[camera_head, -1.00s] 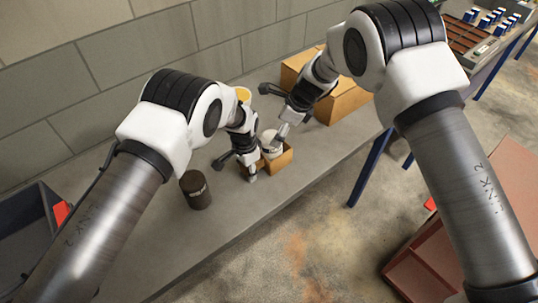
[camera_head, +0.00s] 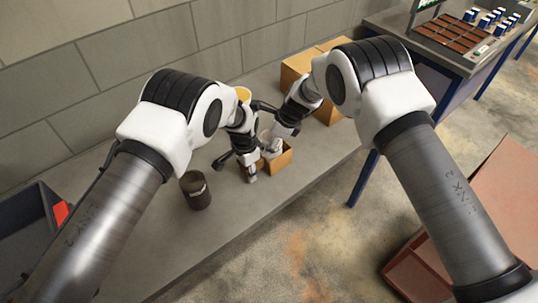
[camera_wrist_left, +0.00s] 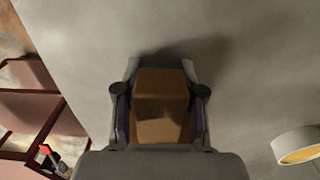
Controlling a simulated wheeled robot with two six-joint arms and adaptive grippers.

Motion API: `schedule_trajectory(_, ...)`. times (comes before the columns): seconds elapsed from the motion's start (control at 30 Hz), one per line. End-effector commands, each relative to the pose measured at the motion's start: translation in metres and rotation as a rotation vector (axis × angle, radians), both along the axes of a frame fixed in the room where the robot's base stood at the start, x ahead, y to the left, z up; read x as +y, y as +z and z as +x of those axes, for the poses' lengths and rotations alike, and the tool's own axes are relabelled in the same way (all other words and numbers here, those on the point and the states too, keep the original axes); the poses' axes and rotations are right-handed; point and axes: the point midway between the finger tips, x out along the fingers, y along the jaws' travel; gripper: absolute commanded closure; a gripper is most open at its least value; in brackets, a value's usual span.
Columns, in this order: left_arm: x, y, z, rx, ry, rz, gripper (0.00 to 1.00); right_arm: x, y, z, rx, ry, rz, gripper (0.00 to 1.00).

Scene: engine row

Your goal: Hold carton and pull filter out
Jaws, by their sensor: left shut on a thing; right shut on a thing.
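The small open orange-brown carton (camera_head: 281,161) stands on the grey bench top, and it also shows between the fingers in the left wrist view (camera_wrist_left: 161,92). My left gripper (camera_head: 250,173) is shut on the carton from its left side. My right gripper (camera_head: 270,149) is at the carton's mouth, shut on the white filter (camera_head: 267,143). The filter is mostly hidden by the right gripper, and I cannot tell how much of it is still inside the carton.
A dark can (camera_head: 195,190) stands on the bench to the left. A yellow-topped white cylinder (camera_head: 243,93) is behind my left gripper. Larger cardboard boxes (camera_head: 345,100) stand at the back right. The bench's front edge is close, and a block wall is behind.

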Motion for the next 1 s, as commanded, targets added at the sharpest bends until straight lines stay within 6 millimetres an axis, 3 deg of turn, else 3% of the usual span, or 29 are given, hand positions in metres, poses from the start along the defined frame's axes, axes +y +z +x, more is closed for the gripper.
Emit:
schedule_trajectory(0.1,0.0,-0.002,-0.001,0.003,-0.001,0.0,1.0,-0.001,-0.001,0.0,0.0,0.0,-0.001,0.68)
schedule_trajectory(0.13,0.0,-0.001,-0.001,0.003,-0.001,0.0,1.0,0.0,0.0,0.0,-0.001,0.0,0.0,0.33)
schedule_trajectory(0.23,0.0,-0.001,-0.001,0.003,-0.001,0.0,1.0,-0.001,0.0,0.0,-0.001,0.0,0.0,0.69)
schedule_trajectory(0.27,0.0,-0.001,-0.001,0.002,-0.001,0.001,1.0,-0.001,0.0,0.0,-0.001,0.0,0.0,0.73)
schedule_trajectory(1.0,0.0,-0.001,-0.001,0.001,0.0,0.0,1.0,0.0,0.023,0.001,-0.003,-0.001,0.0,0.73)
